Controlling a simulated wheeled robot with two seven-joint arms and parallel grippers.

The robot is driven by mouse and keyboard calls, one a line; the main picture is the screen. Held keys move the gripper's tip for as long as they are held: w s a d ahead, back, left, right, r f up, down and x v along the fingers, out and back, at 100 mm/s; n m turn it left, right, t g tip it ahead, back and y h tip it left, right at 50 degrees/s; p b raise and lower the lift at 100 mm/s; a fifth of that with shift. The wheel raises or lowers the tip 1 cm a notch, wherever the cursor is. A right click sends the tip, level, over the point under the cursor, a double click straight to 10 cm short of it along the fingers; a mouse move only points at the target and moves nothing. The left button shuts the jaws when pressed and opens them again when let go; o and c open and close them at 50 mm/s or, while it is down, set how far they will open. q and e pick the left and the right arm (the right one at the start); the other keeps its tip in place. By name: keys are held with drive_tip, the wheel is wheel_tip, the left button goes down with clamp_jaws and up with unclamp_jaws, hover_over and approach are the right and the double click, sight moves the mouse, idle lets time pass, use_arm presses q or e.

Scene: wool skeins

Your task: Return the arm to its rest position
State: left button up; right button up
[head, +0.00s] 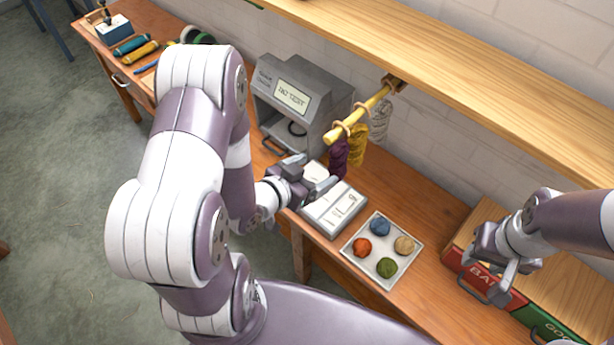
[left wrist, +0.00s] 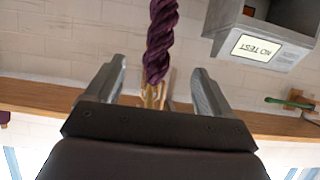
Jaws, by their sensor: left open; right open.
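My left gripper (head: 318,185) is open and empty over the bench, just in front of the hanging purple skein (head: 338,158). In the left wrist view the purple skein (left wrist: 161,40) hangs beyond and between the open fingers of my left gripper (left wrist: 158,82), with no visible contact. The purple skein and a yellow skein (head: 357,146) hang from a yellow peg (head: 358,116), and a pale grey skein (head: 380,118) hangs further back. My right gripper (head: 492,278) is open and empty above the boxes at the right.
A grey tester (head: 305,80) reading NO TEST stands left of the peg. A white tray (head: 350,246) holds several coloured wool balls. A wooden shelf (head: 470,65) runs above the bench.

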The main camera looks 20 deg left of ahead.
use_arm(q)
drive_tip(key=s+a+f+g+y+b, duration=0.1)
drive_tip(key=a+f+g+y+b, duration=0.3)
drive_tip(key=g+b, duration=0.1)
drive_tip(key=s+d+r+n+g+b, duration=0.1)
drive_tip(key=s+d+n+g+b, duration=0.2)
drive_tip(key=s+g, duration=0.3)
drive_tip(key=shift+s+d+r+n+y, duration=0.2)
drive_tip(key=shift+s+r+n+y, duration=0.15)
drive_tip(key=shift+s, duration=0.8)
